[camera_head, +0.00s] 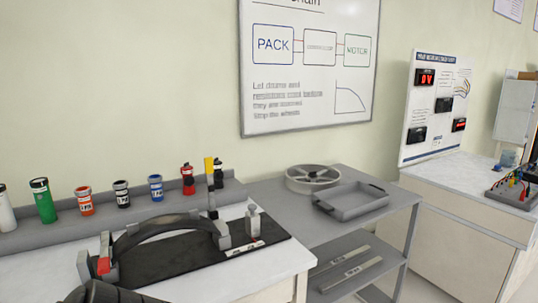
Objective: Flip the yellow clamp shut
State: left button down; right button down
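The yellow clamp (209,165) shows as a yellow-tipped lever standing upright, raised and open, on a thin dark stem at the right end of the rig. The rig has a black base plate (165,262) on the white bench, with a dark curved arch (160,228) between grey end blocks. A red part (103,265) sits at the rig's left end. A dark rounded shape at the bottom left edge may be part of my arm; I cannot tell. Neither gripper's fingers show in the head view.
Several coloured canisters, including a green one (43,200) and a blue one (156,187), stand in a grey rack behind the rig. A grey trolley (275,197) to the right holds a wheel (312,178) and a shallow tray (350,199). A white counter (455,195) stands farther right.

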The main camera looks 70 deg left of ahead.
aim_at(208, 160)
jog(key=i, duration=1.55)
jog(key=u, duration=3.3)
